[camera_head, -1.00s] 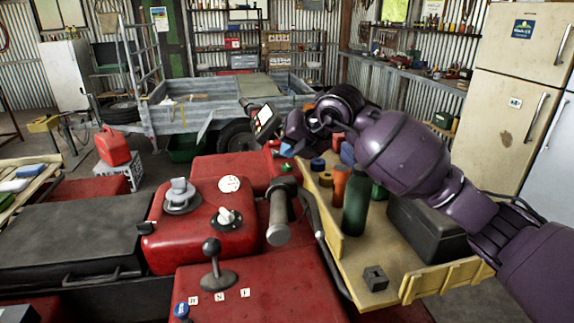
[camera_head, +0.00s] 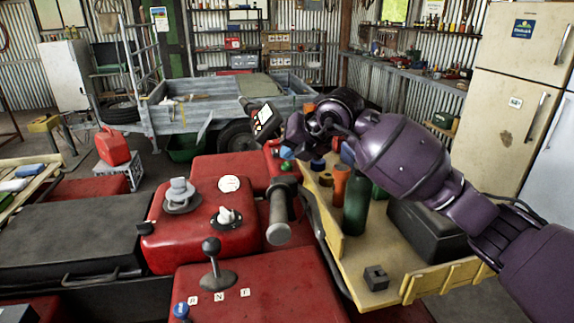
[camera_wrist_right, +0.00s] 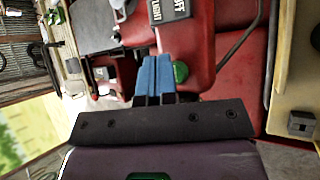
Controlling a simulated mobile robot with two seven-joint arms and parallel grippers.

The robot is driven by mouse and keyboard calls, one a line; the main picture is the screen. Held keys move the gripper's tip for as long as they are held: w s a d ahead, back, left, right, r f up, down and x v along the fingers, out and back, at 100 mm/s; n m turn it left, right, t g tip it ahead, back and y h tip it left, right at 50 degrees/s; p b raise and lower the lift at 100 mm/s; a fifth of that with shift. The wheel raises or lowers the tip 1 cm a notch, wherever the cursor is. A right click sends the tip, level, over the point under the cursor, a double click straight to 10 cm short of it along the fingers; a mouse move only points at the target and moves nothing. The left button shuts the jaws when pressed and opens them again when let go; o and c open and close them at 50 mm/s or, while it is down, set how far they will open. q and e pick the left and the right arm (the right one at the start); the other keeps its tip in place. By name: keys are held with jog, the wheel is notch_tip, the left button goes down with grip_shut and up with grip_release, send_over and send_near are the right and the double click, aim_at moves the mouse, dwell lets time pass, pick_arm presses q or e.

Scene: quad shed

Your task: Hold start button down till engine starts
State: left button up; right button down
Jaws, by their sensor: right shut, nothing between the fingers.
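A round green button (camera_head: 286,167) sits on the red quad body (camera_head: 215,170) beyond the handlebar grip. It also shows in the right wrist view (camera_wrist_right: 180,72), just right of my fingers and partly covered by them. My right gripper (camera_head: 287,152) reaches in from the right above the button, its blue fingertips pointing down. In the right wrist view, the blue fingers (camera_wrist_right: 154,75) are shut side by side with nothing between them. Their tips lie beside the green button; I cannot tell whether they touch it. My left gripper is not in view.
A black handlebar grip (camera_head: 279,218) stands just in front of the button. A yellow tray (camera_head: 400,270) at the right holds a green bottle (camera_head: 356,205), an orange cylinder (camera_head: 340,184) and a dark box (camera_head: 430,225). A gear lever (camera_head: 212,262) stands at front. A grey trailer (camera_head: 180,110) is behind.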

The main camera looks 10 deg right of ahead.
jog(key=shift+f, duration=0.35)
dwell(0.7)
jog(key=shift+f, duration=0.15)
dwell(0.6)
dwell(0.8)
dwell(0.7)
jog(key=shift+r, duration=0.7)
jog(key=shift+r+p, duration=0.3)
jog(key=shift+p, duration=0.1)
